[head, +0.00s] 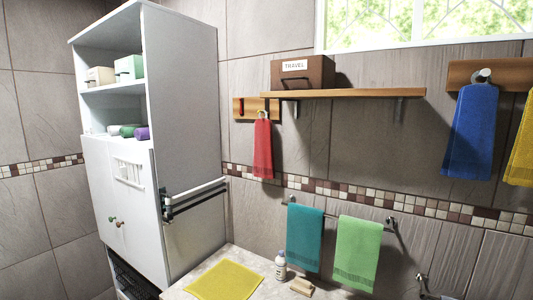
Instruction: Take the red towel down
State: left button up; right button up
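The red towel (263,150) hangs from a hook (263,115) on a small wooden board (247,103) on the tiled wall. The board is under the left end of a wooden shelf. The towel hangs straight down, free below the hook, with its lower end over the mosaic strip. Neither of my grippers shows in the head view.
The wooden shelf (350,93) with a brown TRAVEL box (303,72) juts out above. A tall white cabinet (185,90) with a side rail (195,197) stands left. Teal (304,237) and green (357,252) towels hang below right. A counter (245,262) holds a yellow cloth (225,280) and bottle (280,266).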

aim_at(263, 158)
jog(key=i+j+z, duration=0.15)
jog(key=j+z, duration=0.25)
jog(key=j, duration=0.35)
jog(key=j+z, duration=0.45)
jog(key=j, duration=0.3)
jog(key=j+z, duration=0.4)
jog(key=j, duration=0.4)
jog(key=k+j+z, duration=0.2)
jog(key=j+z, duration=0.25)
jog(key=j, duration=0.3)
